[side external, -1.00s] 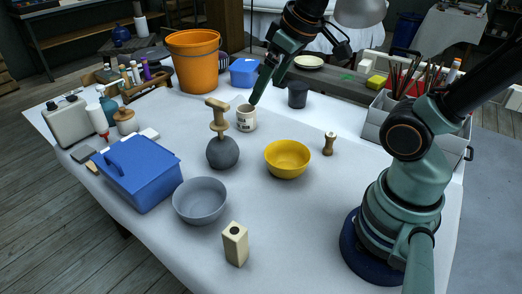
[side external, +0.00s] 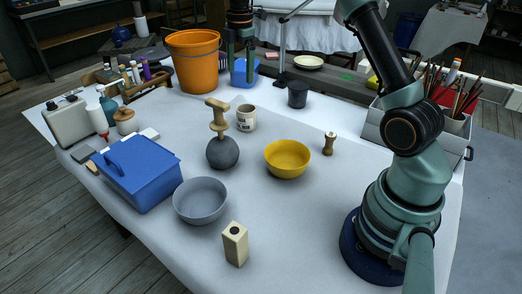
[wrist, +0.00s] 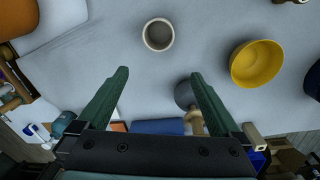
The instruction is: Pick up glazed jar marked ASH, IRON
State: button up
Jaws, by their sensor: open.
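The pale jar with dark lettering on its side (side external: 246,121) stands upright on the white-covered table, just behind the grey ball-shaped piece; I cannot read the lettering clearly. In the wrist view the jar (wrist: 158,35) shows from above as a round rim, with an empty-looking inside. My gripper (side external: 241,72) points down above and behind the jar, with its two fingers apart and nothing between them. In the wrist view my gripper (wrist: 159,74) is open, and the jar lies beyond the fingertips, roughly centred between them.
A grey ball with a wooden handle (side external: 222,153) stands close in front of the jar. A yellow bowl (side external: 289,165), a dark cup (side external: 298,97), an orange bucket (side external: 194,75) and a blue box (side external: 140,180) stand around. The table right of the jar is fairly clear.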

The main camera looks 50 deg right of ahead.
jog(key=n, duration=0.2)
send_over(246, 111)
jog(key=s+a, duration=0.1)
jog(key=a, duration=0.1)
notch_tip(246, 111, down, 4)
jog(key=f, duration=0.1)
jog(key=shift+g, duration=0.3)
jog(key=shift+s+a+f, duration=0.1)
jog(key=shift+s+f, duration=0.1)
jog(key=shift+f, duration=2.65)
jog(key=shift+s+f, duration=0.2)
jog(key=shift+f, duration=2.6)
jog(key=shift+c, duration=0.3)
jog(key=c, duration=1.3)
jog(key=shift+r, duration=0.1)
